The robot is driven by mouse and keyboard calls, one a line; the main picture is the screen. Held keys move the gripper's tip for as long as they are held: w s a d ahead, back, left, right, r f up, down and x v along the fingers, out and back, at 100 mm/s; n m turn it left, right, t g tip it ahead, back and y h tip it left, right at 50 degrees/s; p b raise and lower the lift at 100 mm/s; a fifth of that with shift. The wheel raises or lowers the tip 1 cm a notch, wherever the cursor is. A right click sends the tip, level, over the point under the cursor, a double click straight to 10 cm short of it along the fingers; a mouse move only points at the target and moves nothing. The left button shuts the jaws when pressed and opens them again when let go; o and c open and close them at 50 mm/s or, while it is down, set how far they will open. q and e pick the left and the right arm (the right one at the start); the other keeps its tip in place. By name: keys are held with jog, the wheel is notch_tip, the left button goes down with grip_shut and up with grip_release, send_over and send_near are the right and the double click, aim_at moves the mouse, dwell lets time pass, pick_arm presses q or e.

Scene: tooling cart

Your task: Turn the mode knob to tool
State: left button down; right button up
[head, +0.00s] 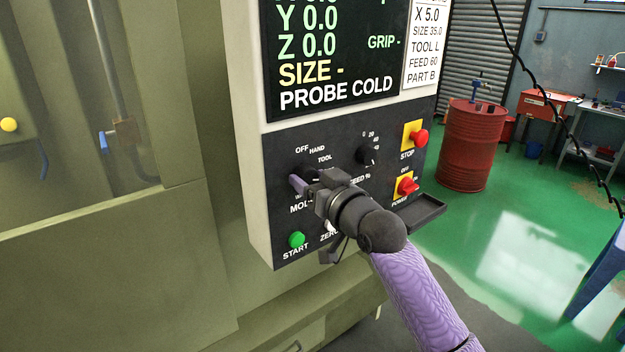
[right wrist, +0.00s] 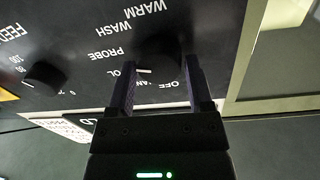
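The black mode knob (right wrist: 162,66) is on the dark control panel, between the two fingers of my right gripper (right wrist: 160,70) in the right wrist view. Its white pointer line faces the partly covered tool label (right wrist: 127,72). The fingers stand apart on either side of the knob, and I see no clear contact. In the head view my right gripper (head: 302,180) is at the mode dial, and its body hides most of the knob and some labels. The tool label (head: 324,157) shows above it. My left gripper is not in view.
The feed knob (head: 367,153) is right of the gripper. The red stop button (head: 420,137) and red power switch (head: 407,186) are farther right, and the green start button (head: 297,239) is below. A small black tray (head: 420,211) juts from the panel's lower right.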

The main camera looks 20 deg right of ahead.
grip_shut()
jog(key=shift+n, duration=0.3)
jog(key=n, duration=0.2)
jog(key=shift+n, duration=0.3)
jog(key=shift+n+p, duration=0.55)
jog(key=shift+n, duration=1.35)
jog(key=shift+o, duration=2.3)
grip_release()
